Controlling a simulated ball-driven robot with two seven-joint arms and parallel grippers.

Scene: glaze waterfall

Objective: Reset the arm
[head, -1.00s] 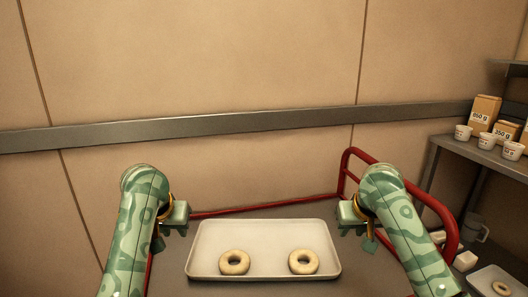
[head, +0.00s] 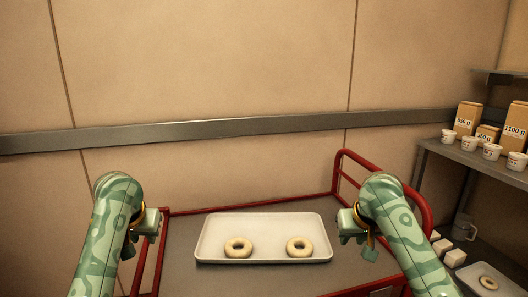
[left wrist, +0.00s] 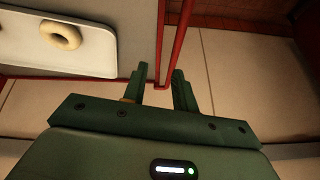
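My left gripper (head: 150,222) hangs left of the tray in the head view, apart from it. In the left wrist view its two fingers (left wrist: 161,88) stand apart with nothing between them, above the red rail's corner. My right gripper (head: 357,238) is just right of the tray in the head view. No held object shows at it, but its finger gap cannot be made out. The white tray (head: 262,222) lies on the grey cart top with two pale doughnuts on it, a left one (head: 238,247) and a right one (head: 299,247).
The cart has red rails (head: 265,203). To the right, a metal shelf (head: 480,160) holds several white cups and cardboard boxes (head: 516,128). Below are a jug (head: 464,228), white blocks and another tray (head: 470,278) with a doughnut (head: 488,283). A wall stands behind.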

